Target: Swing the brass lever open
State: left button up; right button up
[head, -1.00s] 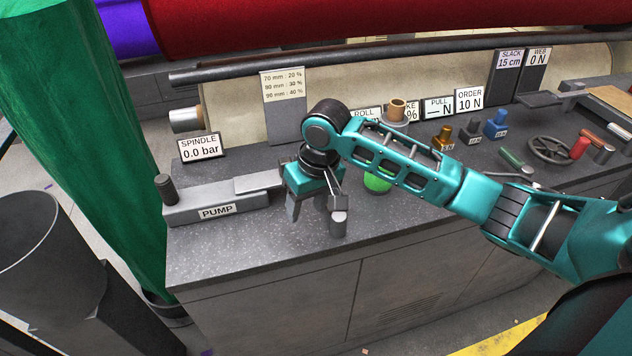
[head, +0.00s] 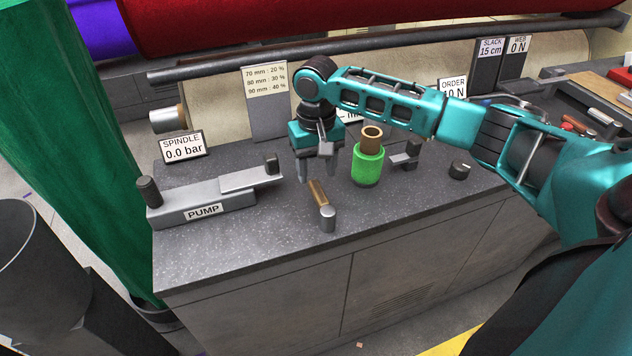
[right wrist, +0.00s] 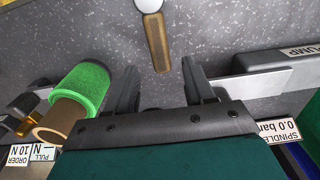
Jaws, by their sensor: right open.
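The brass lever (head: 318,193) is a short brass-coloured bar on a silver post (head: 327,218) near the counter's front edge. It points back from the post, slightly left. It also shows in the right wrist view (right wrist: 158,42), with the post at the top edge. My right gripper (head: 318,175) is open and points down just behind the lever's free end. In the right wrist view the lever's free end lies between the open fingertips (right wrist: 161,72), touching neither finger in the picture. Their height above the lever is hard to tell. My left gripper is not in view.
A green felt roll on a brown core (head: 368,165) stands close right of my right gripper. The grey pump (head: 235,197) lies to the left, with the spindle gauge sign (head: 183,148) behind it. The counter front (head: 245,255) left of the post is clear.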

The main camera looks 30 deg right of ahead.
aim_at(316, 186)
jog(key=shift+f, duration=2.1)
jog(key=shift+c, duration=0.3)
grip_shut()
